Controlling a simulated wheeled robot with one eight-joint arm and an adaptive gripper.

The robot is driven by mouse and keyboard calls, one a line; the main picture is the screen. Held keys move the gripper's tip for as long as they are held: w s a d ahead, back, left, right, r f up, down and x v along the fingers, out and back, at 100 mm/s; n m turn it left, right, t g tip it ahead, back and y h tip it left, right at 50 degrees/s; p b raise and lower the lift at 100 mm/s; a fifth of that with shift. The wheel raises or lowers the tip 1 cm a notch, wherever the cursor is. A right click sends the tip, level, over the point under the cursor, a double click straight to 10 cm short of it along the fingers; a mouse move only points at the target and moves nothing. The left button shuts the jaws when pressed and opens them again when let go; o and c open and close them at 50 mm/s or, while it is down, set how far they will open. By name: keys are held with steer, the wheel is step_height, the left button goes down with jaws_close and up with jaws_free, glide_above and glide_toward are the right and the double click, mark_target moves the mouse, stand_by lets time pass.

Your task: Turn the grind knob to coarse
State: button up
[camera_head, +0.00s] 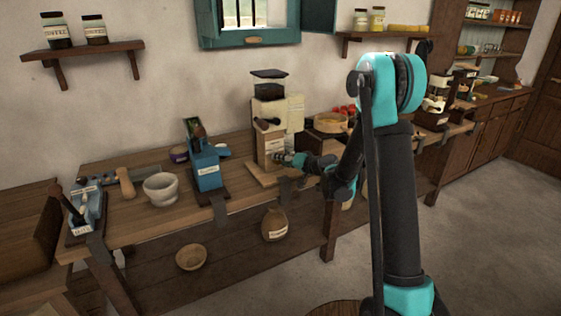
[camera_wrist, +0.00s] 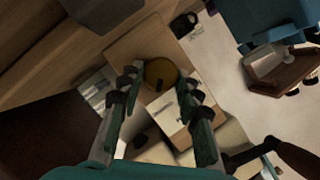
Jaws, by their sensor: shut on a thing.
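The knob is hidden by my gripper in the head view.
A blue device (camera_head: 206,172) and a white mortar (camera_head: 160,188) stand left on the bench (camera_head: 135,225). A sack (camera_head: 275,223) and a bowl (camera_head: 191,257) sit below. The floor in front is clear.

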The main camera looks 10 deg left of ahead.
steer(key=shift+d+f+m+y, duration=0.1)
steer(key=shift+m+y, duration=0.5)
steer(key=shift+m, duration=0.3)
steer(key=o, duration=1.2)
steer(key=shift+c, duration=0.2)
steer(key=shift+d, duration=0.1)
steer(key=v, duration=1.1)
steer(key=shift+s+d, duration=0.25)
steer(key=shift+d, duration=0.05)
